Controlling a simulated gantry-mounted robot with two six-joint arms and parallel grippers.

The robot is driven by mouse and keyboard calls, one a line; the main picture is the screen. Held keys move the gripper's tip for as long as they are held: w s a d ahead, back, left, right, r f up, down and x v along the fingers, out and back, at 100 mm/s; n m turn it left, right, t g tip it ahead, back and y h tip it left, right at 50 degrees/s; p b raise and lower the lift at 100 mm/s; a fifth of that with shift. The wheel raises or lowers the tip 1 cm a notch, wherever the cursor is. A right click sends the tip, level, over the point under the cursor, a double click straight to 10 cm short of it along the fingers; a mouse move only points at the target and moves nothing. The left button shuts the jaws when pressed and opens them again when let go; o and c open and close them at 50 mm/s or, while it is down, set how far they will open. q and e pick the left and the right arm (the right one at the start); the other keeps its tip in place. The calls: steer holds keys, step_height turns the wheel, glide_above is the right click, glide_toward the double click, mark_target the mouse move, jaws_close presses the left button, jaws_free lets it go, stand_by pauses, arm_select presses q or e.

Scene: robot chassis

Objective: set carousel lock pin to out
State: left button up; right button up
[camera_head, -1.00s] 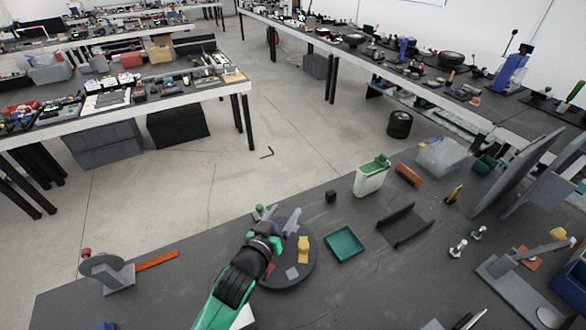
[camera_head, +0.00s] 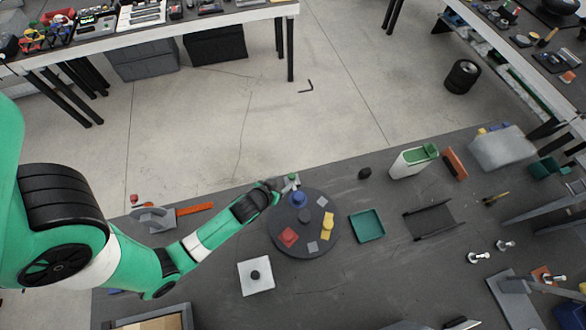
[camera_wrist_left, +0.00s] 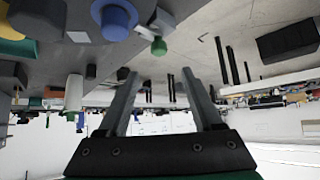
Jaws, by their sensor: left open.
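The carousel (camera_head: 306,229) is a dark round disc on the table, with blue, red, yellow and grey pieces on it. At its far edge stands a small grey fixture with a green knob (camera_head: 291,179), which looks like the lock pin. In the left wrist view the green knob (camera_wrist_left: 158,46) hangs upside down in the picture, beside a blue piece (camera_wrist_left: 115,20). My left gripper (camera_head: 277,187) is just left of the green knob in the head view. Its two fingers (camera_wrist_left: 157,75) are apart and nothing shows held between them. The pin's exact position is too small to tell.
A green tray (camera_head: 367,226) lies right of the carousel. A white plate with a black knob (camera_head: 255,275) lies in front. An orange bar (camera_head: 194,209) and grey fixture lie at left. A white-green container (camera_head: 413,160) and a dark channel (camera_head: 432,220) are farther right.

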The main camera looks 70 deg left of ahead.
mark_target(292, 175)
arm_select(q)
steer(key=b+x, duration=0.4)
steer(key=x, duration=0.7)
steer(key=shift+w+a+f, duration=0.15)
steer(key=shift+f, duration=0.1)
jaws_close()
stand_by(0.9)
